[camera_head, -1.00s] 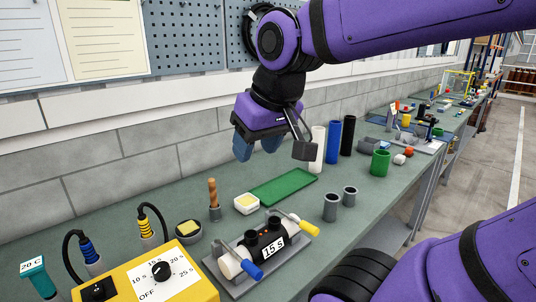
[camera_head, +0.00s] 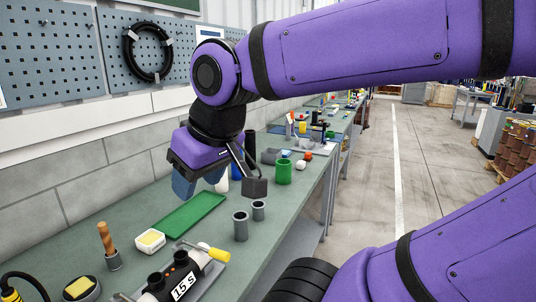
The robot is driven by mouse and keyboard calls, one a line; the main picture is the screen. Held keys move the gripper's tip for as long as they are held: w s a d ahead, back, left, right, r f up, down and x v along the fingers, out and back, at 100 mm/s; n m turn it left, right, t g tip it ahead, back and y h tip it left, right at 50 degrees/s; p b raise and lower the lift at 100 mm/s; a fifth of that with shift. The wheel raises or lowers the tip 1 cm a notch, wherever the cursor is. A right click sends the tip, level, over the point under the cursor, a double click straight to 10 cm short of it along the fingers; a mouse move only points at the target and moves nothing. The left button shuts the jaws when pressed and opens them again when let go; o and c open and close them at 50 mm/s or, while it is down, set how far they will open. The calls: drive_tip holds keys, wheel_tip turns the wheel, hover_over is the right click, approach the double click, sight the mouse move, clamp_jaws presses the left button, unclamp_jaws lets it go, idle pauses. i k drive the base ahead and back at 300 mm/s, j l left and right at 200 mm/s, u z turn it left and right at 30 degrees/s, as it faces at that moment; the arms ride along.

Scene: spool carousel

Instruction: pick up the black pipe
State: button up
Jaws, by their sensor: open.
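The black pipe (camera_head: 250,143) stands upright on the bench, just right of my gripper's wrist in the picture, and is partly hidden by it. A blue pipe (camera_head: 237,168) and a white pipe (camera_head: 222,185) stand in front of it, mostly covered by my gripper.
A green cup (camera_head: 284,172) and two grey cups (camera_head: 241,227) stand to the right. A green mat (camera_head: 192,214) lies below my gripper. The heating fixture (camera_head: 180,275) with a "15 S" label is at the front. Floor is open right of the bench.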

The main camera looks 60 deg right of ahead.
sight(250, 146)
drive_tip(key=k+l+z, duration=0.1)
drive_tip(key=z, duration=0.3)
drive_tip(key=k+l+z, duration=0.1)
drive_tip(key=z, duration=0.35)
drive_tip(key=l+z, duration=0.25)
drive_tip(key=z, duration=0.15)
drive_tip(key=i+l+u, duration=0.35)
drive_tip(key=l, duration=0.2)
drive_tip(key=i+l+u, duration=0.15)
drive_tip(key=l, duration=0.2)
drive_tip(key=i+l+u, duration=0.15)
drive_tip(key=l, duration=0.2)
drive_tip(key=i+l+u, duration=0.15)
drive_tip(key=l, duration=0.2)
drive_tip(key=i+l+u, duration=0.2)
drive_tip(key=l, duration=0.15)
drive_tip(key=l+u, duration=0.15)
drive_tip(key=l, duration=0.25)
drive_tip(key=i, duration=0.05)
